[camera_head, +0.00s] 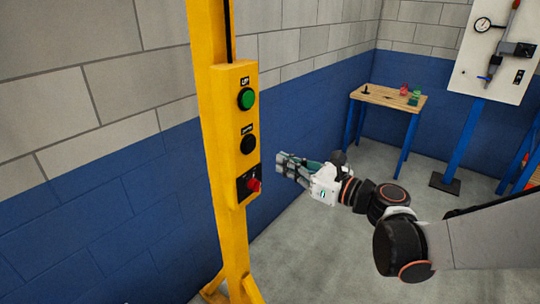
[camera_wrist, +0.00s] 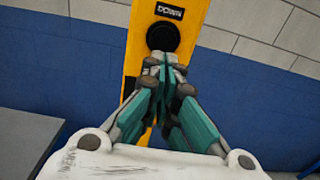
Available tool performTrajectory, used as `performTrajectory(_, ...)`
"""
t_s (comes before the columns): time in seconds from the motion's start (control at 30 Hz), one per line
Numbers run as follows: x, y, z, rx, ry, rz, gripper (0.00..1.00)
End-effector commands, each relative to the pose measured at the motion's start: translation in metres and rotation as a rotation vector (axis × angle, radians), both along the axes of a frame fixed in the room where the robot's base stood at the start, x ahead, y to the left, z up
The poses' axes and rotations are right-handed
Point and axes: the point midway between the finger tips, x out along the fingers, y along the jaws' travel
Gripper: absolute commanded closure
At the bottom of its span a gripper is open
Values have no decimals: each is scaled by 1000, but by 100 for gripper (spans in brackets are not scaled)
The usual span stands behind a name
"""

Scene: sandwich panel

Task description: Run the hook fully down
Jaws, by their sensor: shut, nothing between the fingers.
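A yellow control box (camera_head: 221,140) is fixed on a yellow post. It carries a green button (camera_head: 246,99) at the top, a black button (camera_head: 248,144) in the middle and a red switch (camera_head: 254,184) on a dark plate at the bottom. In the wrist view the black button (camera_wrist: 163,37) sits under a label reading DOWN. My gripper (camera_head: 281,163) is shut and empty, to the right of the box. In the wrist view its fingertips (camera_wrist: 160,62) are just below the black button in the picture; I cannot tell whether they touch it. No hook is in view.
A wooden table (camera_head: 389,97) with small red and green items stands at the back right. A white panel (camera_head: 493,55) with a gauge is at the far right. Grey floor is open between them and the post.

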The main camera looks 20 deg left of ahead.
Motion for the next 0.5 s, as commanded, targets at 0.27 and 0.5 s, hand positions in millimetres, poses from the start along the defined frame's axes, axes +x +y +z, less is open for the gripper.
performTrajectory(0.27,-13,-32,1,0,0,-2,100)
performTrajectory(0.5,-15,-35,0,0,0,-1,100)
